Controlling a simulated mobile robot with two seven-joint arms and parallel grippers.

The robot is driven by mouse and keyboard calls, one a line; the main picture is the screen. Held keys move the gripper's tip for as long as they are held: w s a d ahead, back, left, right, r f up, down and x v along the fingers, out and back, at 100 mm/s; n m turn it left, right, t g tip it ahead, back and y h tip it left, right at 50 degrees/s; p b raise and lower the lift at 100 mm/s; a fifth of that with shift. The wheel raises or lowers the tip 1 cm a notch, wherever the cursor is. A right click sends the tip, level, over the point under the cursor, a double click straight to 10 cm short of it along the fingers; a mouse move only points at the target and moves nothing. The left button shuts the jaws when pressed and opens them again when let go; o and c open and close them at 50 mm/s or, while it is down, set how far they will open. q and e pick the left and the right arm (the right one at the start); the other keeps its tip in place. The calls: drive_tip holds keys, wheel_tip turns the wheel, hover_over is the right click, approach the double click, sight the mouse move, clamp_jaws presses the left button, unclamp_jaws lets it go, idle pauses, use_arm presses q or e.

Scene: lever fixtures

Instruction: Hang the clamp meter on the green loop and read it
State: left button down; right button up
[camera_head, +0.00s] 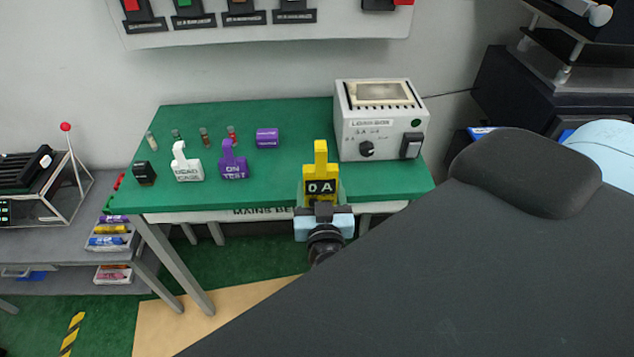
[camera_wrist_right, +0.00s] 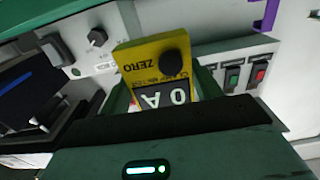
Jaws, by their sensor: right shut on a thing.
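The yellow clamp meter (camera_head: 320,153) stands upright in my right gripper (camera_head: 321,203), at the front edge of the green bench. Its dark display faces the head camera and shows "0 A". In the right wrist view, the meter (camera_wrist_right: 150,58) shows a black round knob marked ZERO and the display upside down. The right gripper (camera_wrist_right: 160,98) is shut on the meter's lower body. My left gripper is not in view.
The load box (camera_head: 372,136) stands on the green bench (camera_head: 285,178) right of the meter. A switch panel (camera_head: 330,30) hangs above. A dark shape covers the lower right.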

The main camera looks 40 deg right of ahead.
drive_tip(key=s+a+r+n+t+y, duration=0.2)
drive_tip(key=a+r+n+y, duration=0.3)
drive_tip(key=y, duration=0.4)
drive_tip(key=s+a+n, duration=0.1)
drive_tip(key=a, duration=0.1)
drive_tip(key=shift+s+a+t+y, duration=0.2)
drive_tip(key=shift+a+t+y, duration=0.1)
drive_tip(key=shift+t, duration=0.1)
drive_tip(key=shift+d, duration=0.15)
